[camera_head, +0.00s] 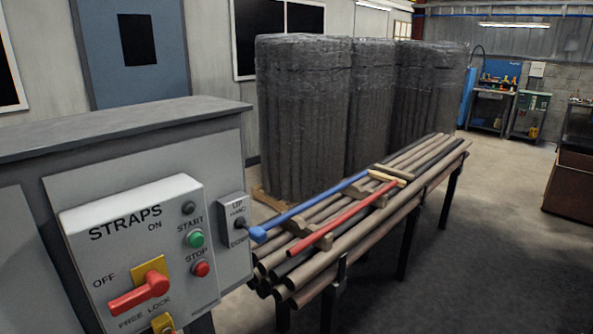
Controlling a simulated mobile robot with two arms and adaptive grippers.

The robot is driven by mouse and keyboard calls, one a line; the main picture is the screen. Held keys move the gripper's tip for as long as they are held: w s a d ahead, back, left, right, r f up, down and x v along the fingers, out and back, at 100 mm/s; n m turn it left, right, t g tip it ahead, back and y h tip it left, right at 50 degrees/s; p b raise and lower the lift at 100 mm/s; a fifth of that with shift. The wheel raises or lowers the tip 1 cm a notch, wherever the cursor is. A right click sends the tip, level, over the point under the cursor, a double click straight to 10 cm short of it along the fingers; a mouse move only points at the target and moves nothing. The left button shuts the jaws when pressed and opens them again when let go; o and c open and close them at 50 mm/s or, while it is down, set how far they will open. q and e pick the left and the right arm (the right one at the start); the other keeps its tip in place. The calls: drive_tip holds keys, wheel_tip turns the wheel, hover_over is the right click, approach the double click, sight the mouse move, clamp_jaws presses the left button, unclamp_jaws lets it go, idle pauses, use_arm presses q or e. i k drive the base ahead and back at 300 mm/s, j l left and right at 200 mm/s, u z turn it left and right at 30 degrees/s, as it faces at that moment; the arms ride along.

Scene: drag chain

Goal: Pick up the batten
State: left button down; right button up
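Several short wooden pieces that look like battens lie across a stack of long pipes (362,228). One light wooden batten (387,177) lies crosswise toward the far part of the stack. A browner wooden piece (312,240) lies across the near part, under or beside a red bar (350,212). A blue bar (310,207) with a thick blue near end lies lengthwise on the pipes. I cannot tell which wooden piece is the task's batten. Neither of my grippers shows in the head view.
A grey cabinet with a STRAPS control box (110,250) fills the near left. The pipes rest on a dark-legged stand (408,243). Tall wrapped dark bundles (303,120) stand behind it. The floor (480,250) to the right is open. A brown bench (572,185) stands at far right.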

sight(387, 179)
drive_tip(key=i+l+u, duration=0.15)
drive_tip(key=i+l, duration=0.15)
drive_tip(key=i+l+u, duration=0.2)
drive_tip(key=l, duration=0.25)
drive_tip(key=i+l+u, duration=0.15)
drive_tip(key=i+l, duration=0.15)
drive_tip(key=i+l+u, duration=0.15)
drive_tip(key=l, duration=0.4)
drive_tip(key=i, duration=0.1)
